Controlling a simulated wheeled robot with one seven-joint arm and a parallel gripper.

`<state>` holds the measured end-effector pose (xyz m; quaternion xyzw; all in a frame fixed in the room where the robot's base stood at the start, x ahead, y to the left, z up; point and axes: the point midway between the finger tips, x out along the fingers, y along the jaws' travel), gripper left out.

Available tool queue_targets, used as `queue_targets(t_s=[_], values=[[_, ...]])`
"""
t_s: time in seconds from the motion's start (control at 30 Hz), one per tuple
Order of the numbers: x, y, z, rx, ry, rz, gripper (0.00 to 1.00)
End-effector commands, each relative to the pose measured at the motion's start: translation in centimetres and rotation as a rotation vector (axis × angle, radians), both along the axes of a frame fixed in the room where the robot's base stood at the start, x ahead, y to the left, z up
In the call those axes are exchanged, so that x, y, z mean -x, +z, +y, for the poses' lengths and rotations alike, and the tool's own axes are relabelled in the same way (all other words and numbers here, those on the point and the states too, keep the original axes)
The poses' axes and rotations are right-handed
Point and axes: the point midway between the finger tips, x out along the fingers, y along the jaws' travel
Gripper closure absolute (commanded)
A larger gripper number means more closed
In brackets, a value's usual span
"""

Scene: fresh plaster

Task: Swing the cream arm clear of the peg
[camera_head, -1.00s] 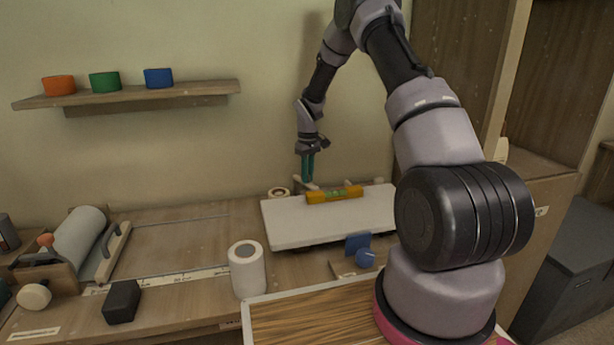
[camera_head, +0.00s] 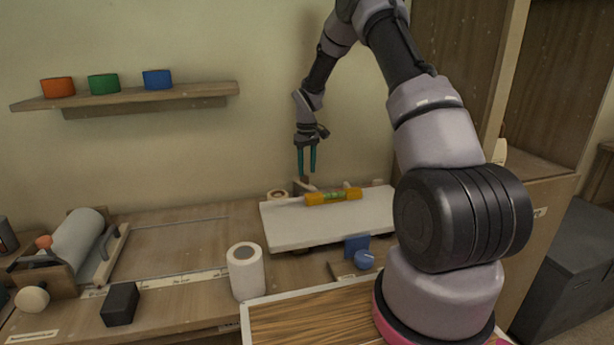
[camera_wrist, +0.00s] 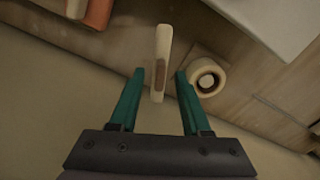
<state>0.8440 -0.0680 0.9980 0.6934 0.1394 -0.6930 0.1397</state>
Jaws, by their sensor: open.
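A cream arm (camera_wrist: 163,45), a slim bar with a brown patch near one end, lies between my finger tips in the wrist view. In the head view a small part of it shows (camera_head: 308,187) behind the white board. My gripper (camera_head: 307,174) points down over it with its two teal fingers apart. In the wrist view my gripper (camera_wrist: 159,75) has a finger on each side of the bar, with visible gaps; contact cannot be told. A round cream ring with a pale centre (camera_wrist: 206,80) sits just beside the right finger. I cannot tell which piece is the peg.
A white board (camera_head: 283,232) lies in front of my gripper, with an orange level (camera_head: 333,196) on it. A white roll (camera_head: 246,272) and a black block (camera_head: 120,304) stand on the bench. A wall shelf (camera_head: 130,98) holds three coloured pots. The bench's left middle is fairly clear.

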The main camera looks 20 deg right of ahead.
Motion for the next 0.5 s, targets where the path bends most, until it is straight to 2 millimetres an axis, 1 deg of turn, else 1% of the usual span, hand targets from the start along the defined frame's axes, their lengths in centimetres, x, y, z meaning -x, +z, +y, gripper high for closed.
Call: queue_targets(t_s=[0.03,0.1,0.23,0.4,0.5], values=[[-0.1,1.3,0.0,0.0,-0.001,-0.005,0.53],[-0.1,2.8,0.0,0.0,0.0,-0.005,0.53],[-0.1,5.1,0.0,0.0,-0.001,-0.004,0.53],[0.0,6.9,0.0,0.0,-0.001,-0.002,0.53],[0.0,7.3,0.0,0.0,-0.001,-0.001,0.53]])
